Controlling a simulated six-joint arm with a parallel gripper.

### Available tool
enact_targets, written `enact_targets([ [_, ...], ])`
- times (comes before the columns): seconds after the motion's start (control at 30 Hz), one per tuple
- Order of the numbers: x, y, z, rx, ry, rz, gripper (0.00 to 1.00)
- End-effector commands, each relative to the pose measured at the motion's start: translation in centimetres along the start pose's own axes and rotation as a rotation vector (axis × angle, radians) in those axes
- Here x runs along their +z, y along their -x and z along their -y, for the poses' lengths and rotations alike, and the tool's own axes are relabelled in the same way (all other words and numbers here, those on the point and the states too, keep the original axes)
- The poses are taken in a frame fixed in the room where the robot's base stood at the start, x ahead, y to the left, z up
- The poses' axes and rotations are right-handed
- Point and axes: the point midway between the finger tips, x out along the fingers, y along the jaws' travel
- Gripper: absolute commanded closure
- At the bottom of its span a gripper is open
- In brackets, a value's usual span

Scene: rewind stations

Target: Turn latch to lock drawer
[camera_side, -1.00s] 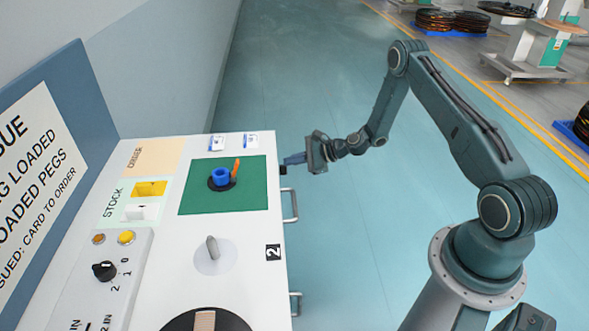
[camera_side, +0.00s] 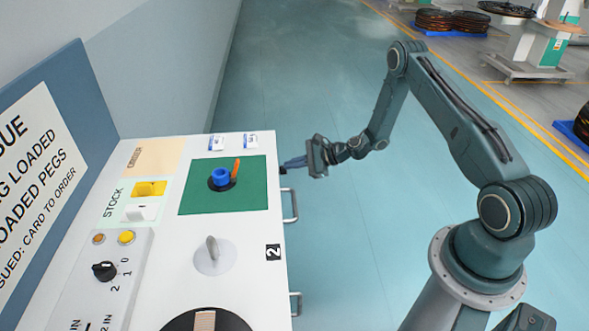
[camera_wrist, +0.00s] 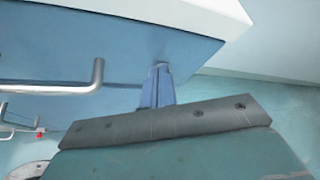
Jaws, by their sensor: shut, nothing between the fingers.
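My gripper (camera_side: 287,164) is shut and empty, beside the right edge of the white bench. Its blue fingertips are at the bench's front face, by a small dark part that may be the latch; it is too small and covered to tell. The wrist view shows the shut fingers (camera_wrist: 158,88) reaching up to the blue front panel (camera_wrist: 140,55), just right of a drawer handle (camera_wrist: 92,82). The same handle (camera_side: 294,206) shows in the side view below my gripper. No latch shows clearly in the wrist view, and the fingers hide what lies behind them.
A lower handle (camera_side: 299,303) sticks out further along the bench front. On top are a green mat (camera_side: 255,200) with a blue cup-like part (camera_side: 221,177) and an orange peg (camera_side: 236,167), and a grey lever (camera_side: 212,248).

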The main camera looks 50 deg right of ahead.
Motion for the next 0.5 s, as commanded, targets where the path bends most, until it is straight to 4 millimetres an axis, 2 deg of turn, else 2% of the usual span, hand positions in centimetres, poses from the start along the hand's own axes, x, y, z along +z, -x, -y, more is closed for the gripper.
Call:
enact_targets([
  [0.5,-0.09,-0.07,-1.08,-0.001,0.0,0.0,1.0],
])
